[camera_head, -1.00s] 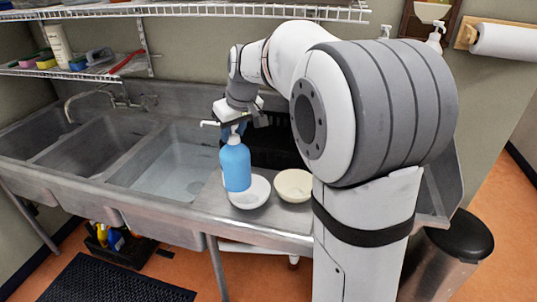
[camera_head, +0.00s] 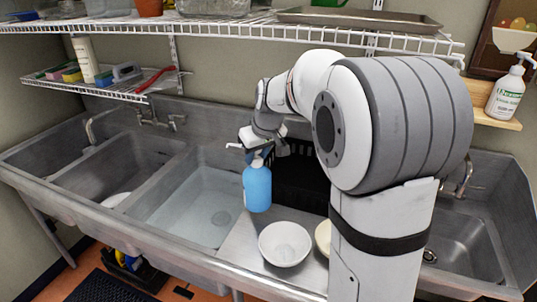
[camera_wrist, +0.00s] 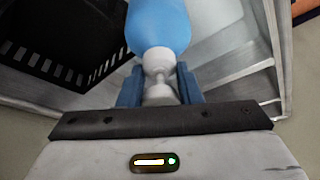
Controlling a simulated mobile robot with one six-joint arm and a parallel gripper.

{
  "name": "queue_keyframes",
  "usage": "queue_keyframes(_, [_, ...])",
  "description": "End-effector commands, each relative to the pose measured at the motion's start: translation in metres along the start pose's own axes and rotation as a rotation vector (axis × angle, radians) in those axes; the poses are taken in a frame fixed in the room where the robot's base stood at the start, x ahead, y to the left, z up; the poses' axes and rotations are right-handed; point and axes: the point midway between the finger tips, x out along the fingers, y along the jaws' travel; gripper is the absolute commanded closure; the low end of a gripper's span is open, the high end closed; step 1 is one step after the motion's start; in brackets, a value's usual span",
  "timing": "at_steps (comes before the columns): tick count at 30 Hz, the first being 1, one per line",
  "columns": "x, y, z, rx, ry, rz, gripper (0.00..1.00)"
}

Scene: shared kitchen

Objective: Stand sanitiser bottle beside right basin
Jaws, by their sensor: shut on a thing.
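My gripper (camera_head: 264,154) is shut on the neck of a blue sanitiser bottle (camera_head: 257,188) with a white pump top. The bottle hangs upright at the left end of the steel drainboard (camera_head: 246,240); I cannot tell whether its base touches. In the wrist view the blue fingers (camera_wrist: 160,88) flank the white pump neck, and the blue body (camera_wrist: 158,25) extends beyond. The rightmost of the three large basins (camera_head: 200,208) lies just left of the bottle. Another basin (camera_head: 466,246) with a tap shows at the far right, partly hidden by my arm.
A white bowl (camera_head: 285,244) stands on the drainboard in front of the bottle, with a cream bowl (camera_head: 322,238) partly hidden beside it. A black slotted crate (camera_head: 302,186) is behind. A wire shelf (camera_head: 220,32) runs above. A white pump bottle (camera_head: 507,92) stands on a wooden shelf.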

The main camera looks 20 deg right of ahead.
Motion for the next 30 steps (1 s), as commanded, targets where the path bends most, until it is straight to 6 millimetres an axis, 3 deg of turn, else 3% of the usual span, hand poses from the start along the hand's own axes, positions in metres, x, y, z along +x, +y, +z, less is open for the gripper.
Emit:
queue_keyframes(16, [0.047, 0.0, 0.018, -0.001, 0.005, 0.001, 1.0])
queue_keyframes(28, [0.052, 0.0, 0.02, -0.001, 0.007, 0.002, 1.0])
queue_keyframes(29, [0.054, 0.0, 0.022, 0.0, 0.002, 0.0, 0.66])
queue_keyframes(30, [0.053, 0.0, 0.022, 0.0, 0.002, 0.0, 0.63])
